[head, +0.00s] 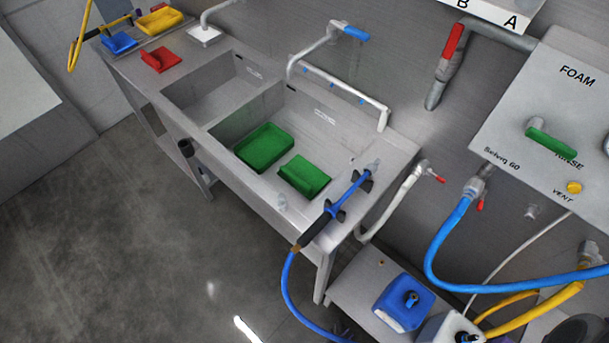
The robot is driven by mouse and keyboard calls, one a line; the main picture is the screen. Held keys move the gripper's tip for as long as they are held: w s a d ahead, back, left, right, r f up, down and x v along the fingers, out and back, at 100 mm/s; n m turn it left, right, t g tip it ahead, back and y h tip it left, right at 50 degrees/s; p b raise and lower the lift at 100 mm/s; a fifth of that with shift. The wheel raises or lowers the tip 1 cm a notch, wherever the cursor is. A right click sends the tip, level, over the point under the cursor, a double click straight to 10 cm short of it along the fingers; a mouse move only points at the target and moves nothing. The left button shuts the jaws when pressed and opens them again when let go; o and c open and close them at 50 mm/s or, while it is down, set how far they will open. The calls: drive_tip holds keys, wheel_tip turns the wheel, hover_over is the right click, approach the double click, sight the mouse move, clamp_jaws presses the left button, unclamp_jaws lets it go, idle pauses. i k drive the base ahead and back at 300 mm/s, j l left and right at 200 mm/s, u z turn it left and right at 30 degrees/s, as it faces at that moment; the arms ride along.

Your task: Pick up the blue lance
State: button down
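The blue lance (350,194) lies in a pair of dark holders at the right end of the steel sink bench. Its nozzle tip points up and right toward the wall. Its dark handle (316,229) reaches past the bench's front edge. A blue hose (287,283) hangs from the handle end toward the floor. My gripper does not show in the head view.
The sink bench (234,158) has two basins; green trays (264,147) sit in the right one. Blue and white containers (403,302) stand on a low shelf at lower right. Blue and yellow hoses (450,268) cross the right side. Open floor (130,250) lies in front.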

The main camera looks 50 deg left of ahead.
sight(370, 170)
drive_tip(key=u, duration=1.65)
drive_tip(key=j, duration=0.4)
drive_tip(key=k+j+z, duration=0.15)
drive_tip(key=j, duration=0.2)
drive_tip(key=k+j, duration=0.1)
drive_tip(key=j, duration=0.25)
drive_tip(key=j+z, duration=0.1)
drive_tip(key=j, duration=0.3)
drive_tip(key=k, duration=0.05)
